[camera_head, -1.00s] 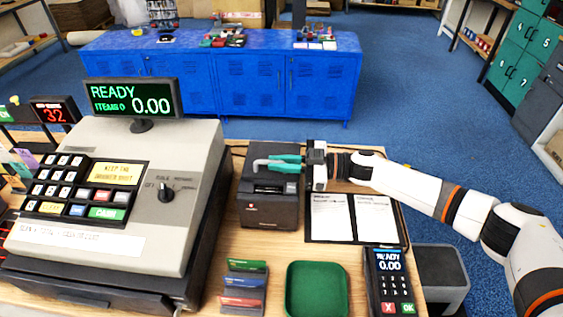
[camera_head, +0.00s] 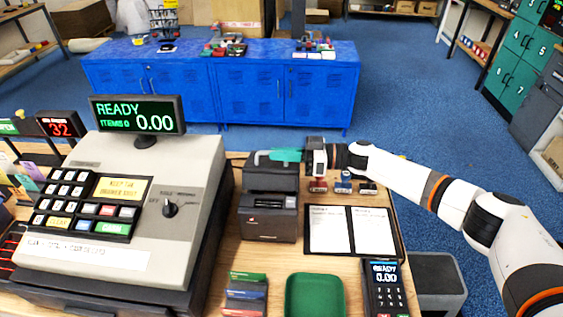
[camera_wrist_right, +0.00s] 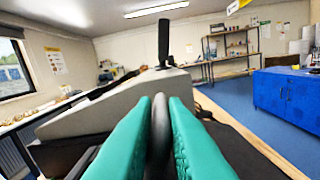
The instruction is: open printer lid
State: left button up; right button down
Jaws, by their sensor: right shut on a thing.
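The receipt printer (camera_head: 268,222) is a small dark box on the wooden counter, right of the cash register. Its lid (camera_head: 262,161) stands tilted up at the back of the body. My right gripper (camera_head: 286,155) reaches in from the right, with its teal fingers at the lid's upper edge. In the right wrist view the two teal fingers (camera_wrist_right: 158,140) are shut on a dark upright edge, the lid's. My left gripper is in neither view.
The grey cash register (camera_head: 120,200) stands close on the left. In front lie a green tray (camera_head: 314,296), a card rack (camera_head: 246,292) and a card terminal (camera_head: 384,288). An open folder (camera_head: 350,230) and several stamps (camera_head: 343,184) are at the right.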

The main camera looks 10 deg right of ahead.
jog(key=shift+w+d+r+m, duration=0.1)
jog(key=shift+w+r+m, duration=0.3)
jog(key=shift+w+m, duration=0.3)
jog(key=shift+w+d+r+b, duration=0.1)
jog(key=shift+w+r+b, duration=0.05)
jog(key=shift+w+b, duration=0.25)
jog(key=shift+w+d+r+b, duration=0.15)
jog(key=shift+w+b, duration=0.1)
jog(key=shift+w, duration=0.15)
jog(key=c, duration=1.5)
grip_release()
jog(key=shift+w+f, duration=0.1)
